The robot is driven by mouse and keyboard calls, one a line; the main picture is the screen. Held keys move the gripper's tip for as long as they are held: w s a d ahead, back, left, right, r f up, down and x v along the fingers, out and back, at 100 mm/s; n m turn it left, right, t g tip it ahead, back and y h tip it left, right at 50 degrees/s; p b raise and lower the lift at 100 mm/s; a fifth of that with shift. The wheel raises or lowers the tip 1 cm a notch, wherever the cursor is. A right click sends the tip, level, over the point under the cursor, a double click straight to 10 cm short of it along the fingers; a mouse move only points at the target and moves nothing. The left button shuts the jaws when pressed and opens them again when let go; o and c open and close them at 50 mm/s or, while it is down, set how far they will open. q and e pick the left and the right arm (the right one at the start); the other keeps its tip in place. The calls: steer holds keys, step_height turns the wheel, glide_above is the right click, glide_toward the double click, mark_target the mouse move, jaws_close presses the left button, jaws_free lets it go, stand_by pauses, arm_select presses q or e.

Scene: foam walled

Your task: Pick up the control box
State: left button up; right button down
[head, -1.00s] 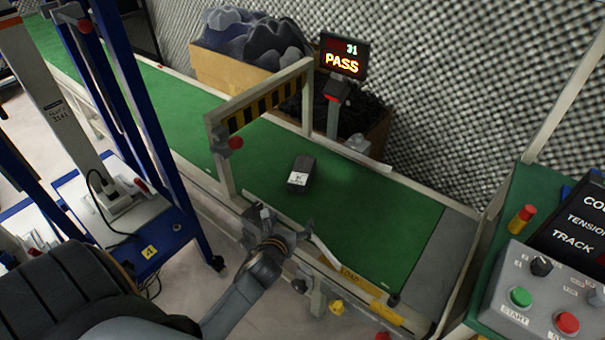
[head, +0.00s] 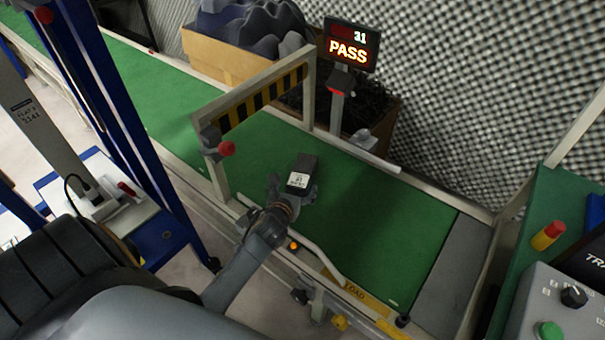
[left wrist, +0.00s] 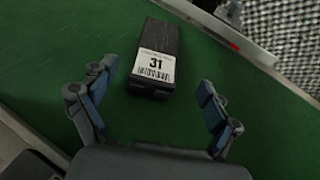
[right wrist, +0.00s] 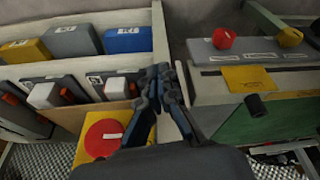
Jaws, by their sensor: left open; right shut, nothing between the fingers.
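The control box is a small black box (head: 303,168) with a white label reading 31. It lies on the green conveyor belt (head: 370,215), just past the striped gate. It also shows in the left wrist view (left wrist: 157,60), label end toward me. My left gripper (head: 292,190) is open at the near end of the box. In the left wrist view its two fingers (left wrist: 155,95) stand apart on either side of the label end, with gaps to the box. My right gripper (right wrist: 160,85) is shut and empty in the right wrist view, away from the belt.
A black-and-yellow striped gate (head: 265,95) spans the belt on the left. A PASS display (head: 350,45) stands behind the belt. A control panel (head: 560,305) is at lower right.

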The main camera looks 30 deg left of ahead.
mark_target(302, 172)
arm_select(q)
steer(key=b+x, duration=0.1)
steer(key=x, duration=0.3)
steer(key=shift+f, duration=0.2)
steer(key=shift+w+a, duration=0.15)
steer(key=shift+w, duration=0.15)
steer(key=b+x, duration=0.2)
steer(key=x, duration=0.2)
steer(key=shift+w+a, duration=0.2)
steer(key=shift+w+a+f, duration=0.1)
steer(key=shift+w, duration=0.25)
arm_select(e)
steer(key=r, duration=0.3)
steer(key=shift+s+r+t, duration=0.15)
steer(key=shift+s+t, duration=0.05)
steer(key=shift+t, duration=0.2)
arm_select(q)
steer(key=c, duration=1.4)
steer(key=shift+c, duration=1.3)
